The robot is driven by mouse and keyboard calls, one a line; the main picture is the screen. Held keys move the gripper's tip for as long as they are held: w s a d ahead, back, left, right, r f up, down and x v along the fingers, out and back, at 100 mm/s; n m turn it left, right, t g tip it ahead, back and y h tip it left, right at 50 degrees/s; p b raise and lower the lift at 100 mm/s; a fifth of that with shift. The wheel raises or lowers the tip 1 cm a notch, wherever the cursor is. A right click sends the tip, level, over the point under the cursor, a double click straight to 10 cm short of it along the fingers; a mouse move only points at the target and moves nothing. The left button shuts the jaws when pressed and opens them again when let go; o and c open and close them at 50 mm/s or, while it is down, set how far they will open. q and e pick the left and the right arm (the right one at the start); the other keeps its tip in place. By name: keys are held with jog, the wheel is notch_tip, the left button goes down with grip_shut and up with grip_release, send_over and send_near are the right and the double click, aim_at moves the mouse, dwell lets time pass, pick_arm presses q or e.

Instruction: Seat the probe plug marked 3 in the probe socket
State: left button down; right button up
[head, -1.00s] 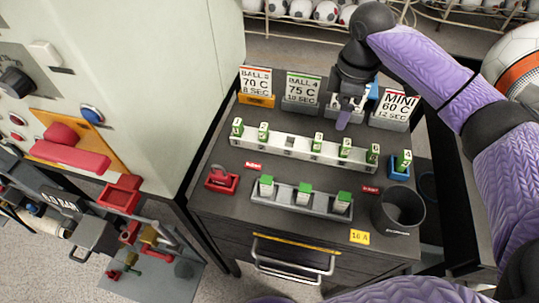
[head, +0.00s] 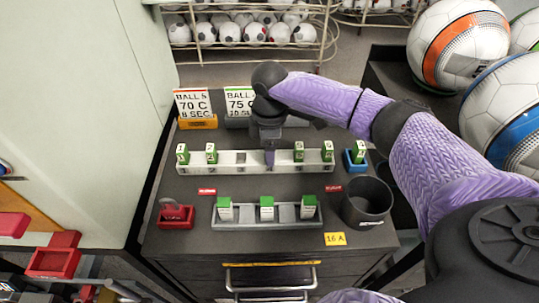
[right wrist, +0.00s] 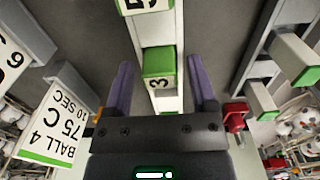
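The plug marked 3 (right wrist: 159,62) has a green top and a white face. It stands in the long white rack (head: 240,169), between the two spread fingers of my right gripper (right wrist: 161,75) in the right wrist view. A gap shows on each side of it. In the head view, my right gripper (head: 270,157) points down at the rack and hides this plug. A small blue holder (head: 356,166) right of the rack has a green-and-white plug (head: 359,151) in it; I cannot tell whether this holder is the probe socket. My left gripper is not in view.
Other green-topped plugs stand along the white rack, close to the gripper on its right. A grey rack (head: 245,222) with three green-topped blocks lies in front. A black cup (head: 367,203) stands right, a red holder (head: 176,217) left. Sign cards (head: 194,104) line the back.

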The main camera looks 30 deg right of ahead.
grip_shut()
